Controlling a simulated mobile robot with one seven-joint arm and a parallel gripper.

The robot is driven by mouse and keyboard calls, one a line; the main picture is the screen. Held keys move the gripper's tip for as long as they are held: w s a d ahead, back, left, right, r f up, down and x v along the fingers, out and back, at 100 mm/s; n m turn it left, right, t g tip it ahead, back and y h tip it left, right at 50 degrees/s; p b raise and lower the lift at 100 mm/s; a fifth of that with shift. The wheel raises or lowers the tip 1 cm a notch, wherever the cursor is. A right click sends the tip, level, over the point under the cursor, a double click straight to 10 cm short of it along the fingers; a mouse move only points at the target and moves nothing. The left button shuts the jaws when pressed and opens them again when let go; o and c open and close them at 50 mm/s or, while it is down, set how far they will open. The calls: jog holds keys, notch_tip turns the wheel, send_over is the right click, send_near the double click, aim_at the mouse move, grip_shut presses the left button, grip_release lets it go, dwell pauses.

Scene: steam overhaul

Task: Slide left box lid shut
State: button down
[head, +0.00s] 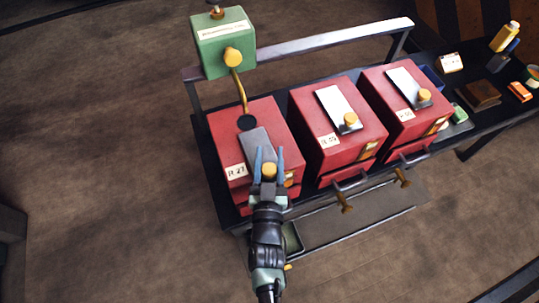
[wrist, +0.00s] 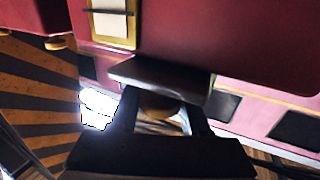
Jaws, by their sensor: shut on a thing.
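The left red box (head: 222,128), labelled R 27, stands at the left end of the dark bench. Its grey lid plate (head: 256,142) lies on the sloping top, just in front of a dark round opening (head: 247,122). The lid's yellow knob (head: 269,171) is at the plate's front end. My gripper (head: 268,155) reaches from the front, its two blue fingers on either side of the knob, shut on it. In the wrist view the plate (wrist: 160,76) and knob (wrist: 160,105) show between the fingers; part of the knob is hidden.
A green box (head: 224,45) stands behind, its brass pipe (head: 241,92) reaching down to the opening. Two similar red boxes (head: 335,125) (head: 400,105) stand to the right with lid plates and knobs. Brass-ended levers (head: 344,203) stick out in front. Small items crowd the bench's right end.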

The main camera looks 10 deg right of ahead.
aim_at(260, 141)
jog(key=w, duration=0.2)
jog(key=w+a, duration=0.1)
jog(key=w, duration=0.3)
jog(key=shift+w+a, duration=0.15)
jog(key=shift+a, duration=0.25)
jog(key=shift+w+r, duration=0.1)
jog(key=c, duration=0.7)
grip_release()
jog(key=o, duration=0.3)
jog(key=shift+w, duration=0.2)
jog(key=shift+s, duration=0.1)
jog(key=shift+s, duration=0.1)
jog(key=s+a, duration=0.1)
jog(key=s, duration=1.1)
jog(key=shift+s+a, duration=0.35)
